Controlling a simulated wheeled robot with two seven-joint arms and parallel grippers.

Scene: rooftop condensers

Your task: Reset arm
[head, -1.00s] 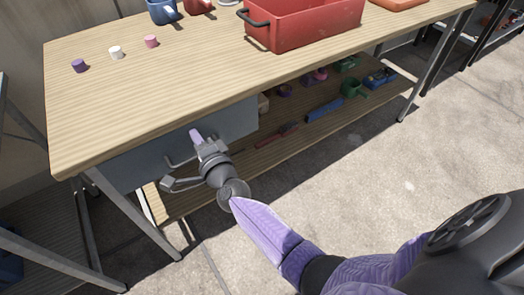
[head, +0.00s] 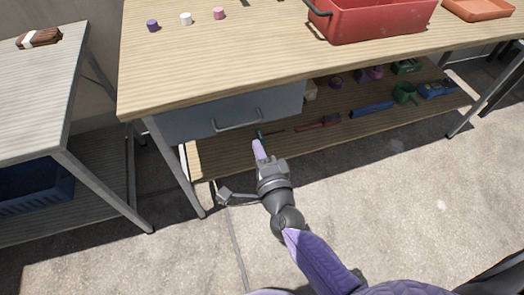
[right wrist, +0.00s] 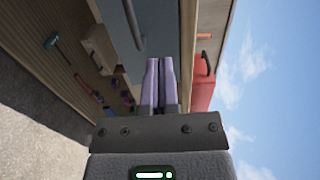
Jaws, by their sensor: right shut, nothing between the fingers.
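My right gripper (head: 257,149) is in front of the wooden workbench. Its lilac fingers are shut together with nothing between them, and they also show in the right wrist view (right wrist: 159,75). In the head view the fingertips appear just below the bar handle (head: 237,119) of the grey-blue drawer (head: 190,122), apart from it. The drawer looks closed under the bench top. In the right wrist view the fingers point toward the drawer front (right wrist: 172,25), with the handle (right wrist: 133,22) left of the tips. My left gripper is not in view.
The bench top (head: 230,60) carries a red bin (head: 375,22), an orange tray (head: 478,8) and small purple, white and pink pieces. Tools lie on its lower shelf (head: 220,160). A second table (head: 35,90) stands at left, a blue crate (head: 35,190) below. Concrete floor in front is clear.

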